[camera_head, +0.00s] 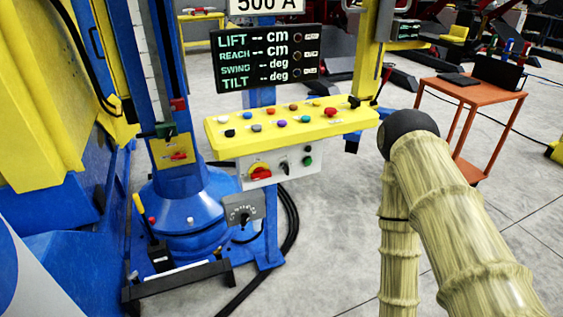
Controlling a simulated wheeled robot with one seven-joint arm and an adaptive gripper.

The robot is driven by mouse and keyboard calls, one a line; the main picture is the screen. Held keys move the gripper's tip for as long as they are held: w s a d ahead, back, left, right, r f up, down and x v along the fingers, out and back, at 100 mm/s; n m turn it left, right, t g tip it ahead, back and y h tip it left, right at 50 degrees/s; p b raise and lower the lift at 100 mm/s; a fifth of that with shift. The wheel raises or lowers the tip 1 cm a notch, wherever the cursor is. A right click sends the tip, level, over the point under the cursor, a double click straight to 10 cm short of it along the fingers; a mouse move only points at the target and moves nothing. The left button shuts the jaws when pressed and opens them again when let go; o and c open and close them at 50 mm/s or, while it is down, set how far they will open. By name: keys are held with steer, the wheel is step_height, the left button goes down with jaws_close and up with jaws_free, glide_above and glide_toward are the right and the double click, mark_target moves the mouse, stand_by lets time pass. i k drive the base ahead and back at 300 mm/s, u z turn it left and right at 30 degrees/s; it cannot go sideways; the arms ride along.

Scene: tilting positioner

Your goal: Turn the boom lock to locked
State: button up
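No label for the boom lock is legible, so I cannot tell for sure which control it is. A small yellow plate with a red handle (178,155) sits low on the blue column (140,60); the handle lies roughly level. A grey box with a dial and pointer (243,209) is mounted lower, beside the column base. A red rotary switch on a yellow disc (260,171) is on the panel's front face. My gripper is not in view; only my sleeved, bent arm shows at the right, its lower part running out of the bottom of the picture.
A yellow console (222,141) with several coloured buttons stands mid-picture under a dark display (266,55) reading LIFT, REACH, SWING and TILT with dashes. Black cables (290,225) lie on the floor. An orange table (470,90) stands at right. Grey floor (335,220) is clear in front.

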mark_target(284, 167)
steer(key=k, duration=0.5)
steer(key=z, duration=0.95)
steer(key=i, duration=0.7)
steer(key=u, duration=1.65)
